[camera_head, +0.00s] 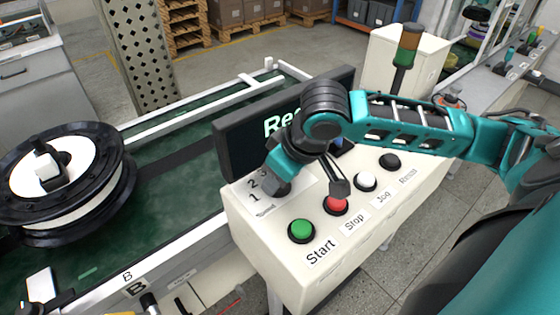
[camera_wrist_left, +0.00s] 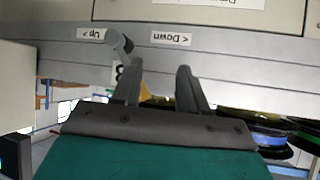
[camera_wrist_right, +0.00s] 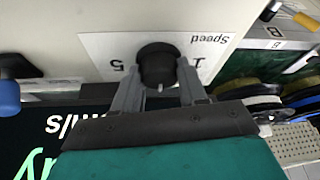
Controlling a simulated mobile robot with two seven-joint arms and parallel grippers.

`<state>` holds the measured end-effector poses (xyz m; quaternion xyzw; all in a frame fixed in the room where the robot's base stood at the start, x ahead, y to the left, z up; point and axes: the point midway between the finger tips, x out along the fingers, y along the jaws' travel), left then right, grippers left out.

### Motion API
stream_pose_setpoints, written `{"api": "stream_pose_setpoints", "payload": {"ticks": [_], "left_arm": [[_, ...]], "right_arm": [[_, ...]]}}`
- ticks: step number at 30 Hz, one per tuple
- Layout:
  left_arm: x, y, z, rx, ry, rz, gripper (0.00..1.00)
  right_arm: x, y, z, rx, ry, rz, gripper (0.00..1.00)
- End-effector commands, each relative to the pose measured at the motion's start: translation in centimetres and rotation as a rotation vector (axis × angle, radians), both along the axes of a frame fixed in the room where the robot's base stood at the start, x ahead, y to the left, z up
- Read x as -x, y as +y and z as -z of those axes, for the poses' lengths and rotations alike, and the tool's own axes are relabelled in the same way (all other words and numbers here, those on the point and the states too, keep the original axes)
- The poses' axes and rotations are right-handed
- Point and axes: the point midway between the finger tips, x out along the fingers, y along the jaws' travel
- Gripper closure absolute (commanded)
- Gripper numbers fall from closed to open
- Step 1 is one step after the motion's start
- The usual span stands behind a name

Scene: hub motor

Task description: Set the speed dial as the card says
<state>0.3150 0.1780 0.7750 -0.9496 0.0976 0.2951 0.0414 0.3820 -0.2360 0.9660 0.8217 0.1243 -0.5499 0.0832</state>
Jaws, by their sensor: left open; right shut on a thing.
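The speed dial (camera_wrist_right: 158,66) is a black knob on a white plate (camera_wrist_right: 95,42) marked "Speed" in the right wrist view. The digits 1 and 5 show beside it; other marks are hidden by my fingers. My right gripper (camera_wrist_right: 158,92) is shut on the dial. My left gripper (camera_wrist_left: 158,80) is open and empty, facing a grey rail with "Up" and "Down" labels. I see no card that I can read.
The control box (camera_head: 290,262) carries a green Start button (camera_head: 301,230), a red Stop button (camera_head: 336,205), a white Jog button (camera_head: 365,181) and a black button (camera_head: 390,161). A dark screen (camera_head: 240,140) stands behind. A large reel (camera_head: 60,185) sits on the green conveyor at left.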

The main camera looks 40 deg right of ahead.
Motion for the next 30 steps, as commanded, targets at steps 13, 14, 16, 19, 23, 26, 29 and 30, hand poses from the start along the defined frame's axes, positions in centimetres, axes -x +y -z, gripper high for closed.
{"api": "stream_pose_setpoints", "payload": {"ticks": [13,14,16,19,23,26,29,30], "left_arm": [[0.0,-0.07,-0.33,0.0,0.002,0.001,0.57],[0.0,-0.08,-0.33,0.001,0.002,0.002,0.57],[0.0,-0.1,-0.33,0.001,0.002,0.002,0.57],[-0.01,-0.12,-0.33,0.001,0.002,0.002,0.57],[-0.02,-0.15,-0.34,0.001,0.001,0.002,0.57],[-0.05,-0.15,-0.34,0.001,0.001,0.002,0.57],[-0.08,-0.16,-0.36,0.001,0.0,0.003,0.57],[-0.08,-0.17,-0.36,0.001,0.0,0.003,0.57]], "right_arm": [[-0.05,0.37,-0.06,-0.005,-0.003,0.424,0.89],[-0.06,0.36,-0.06,-0.005,-0.003,0.453,0.89],[-0.07,0.39,-0.05,-0.005,-0.003,0.521,0.89],[-0.08,0.41,-0.04,-0.004,-0.002,0.614,0.89],[-0.13,0.41,-0.09,-0.003,-0.003,0.728,0.89],[-0.15,0.41,-0.1,-0.001,-0.004,0.805,0.89],[-0.2,0.38,-0.13,-0.001,-0.005,0.874,0.89],[-0.2,0.4,-0.1,-0.001,-0.005,0.897,0.89]]}}
